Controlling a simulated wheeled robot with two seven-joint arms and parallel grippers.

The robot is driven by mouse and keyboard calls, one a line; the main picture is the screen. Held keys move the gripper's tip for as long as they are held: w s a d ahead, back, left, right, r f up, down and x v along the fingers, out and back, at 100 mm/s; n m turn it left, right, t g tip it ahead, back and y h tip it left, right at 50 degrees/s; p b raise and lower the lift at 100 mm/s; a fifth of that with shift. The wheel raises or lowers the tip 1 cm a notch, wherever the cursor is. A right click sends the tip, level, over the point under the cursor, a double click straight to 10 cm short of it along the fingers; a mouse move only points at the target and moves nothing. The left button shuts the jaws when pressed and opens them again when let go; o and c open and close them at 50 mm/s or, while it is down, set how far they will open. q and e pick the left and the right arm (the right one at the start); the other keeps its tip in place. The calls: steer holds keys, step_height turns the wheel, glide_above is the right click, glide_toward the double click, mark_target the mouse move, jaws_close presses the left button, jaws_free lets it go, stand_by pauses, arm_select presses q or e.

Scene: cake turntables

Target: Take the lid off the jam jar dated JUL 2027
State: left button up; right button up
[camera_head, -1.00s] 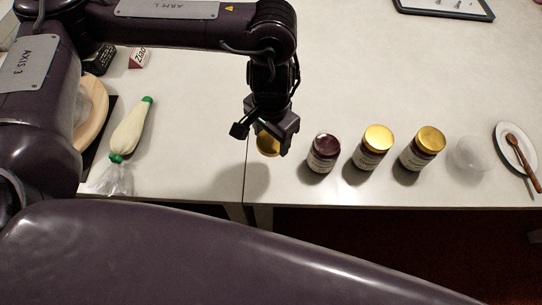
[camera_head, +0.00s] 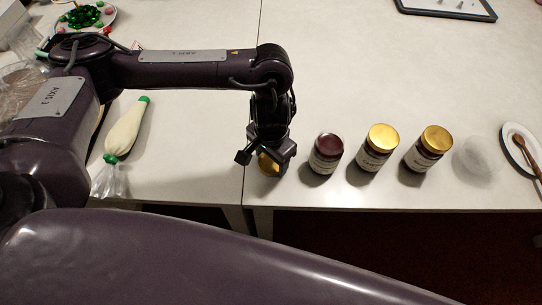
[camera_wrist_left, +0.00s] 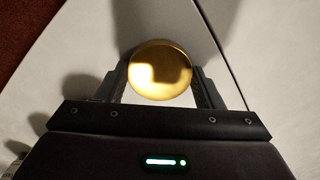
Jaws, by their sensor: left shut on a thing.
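A gold lid (camera_wrist_left: 160,70) sits between the two fingers of my left gripper (camera_head: 270,160), which is shut on it. In the head view the gold lid (camera_head: 267,165) shows just under the fingers, low over the table near its front edge. To its right stands an open-topped jar of dark red jam (camera_head: 326,153), upright, with no lid on it. Two jars with gold lids, the middle jar (camera_head: 373,148) and the right jar (camera_head: 428,149), stand further right. Their labels are too small to read. My right gripper is not in view.
A piping bag (camera_head: 126,133) lies on the table at left. A clear, rounded object (camera_head: 474,155) and a white plate with a wooden spoon (camera_head: 520,148) are at right. A tray (camera_head: 446,8) lies at the back. The table's middle is clear.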

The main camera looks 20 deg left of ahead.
arm_select(q)
steer(key=o, duration=1.1)
steer(key=shift+f, duration=0.15)
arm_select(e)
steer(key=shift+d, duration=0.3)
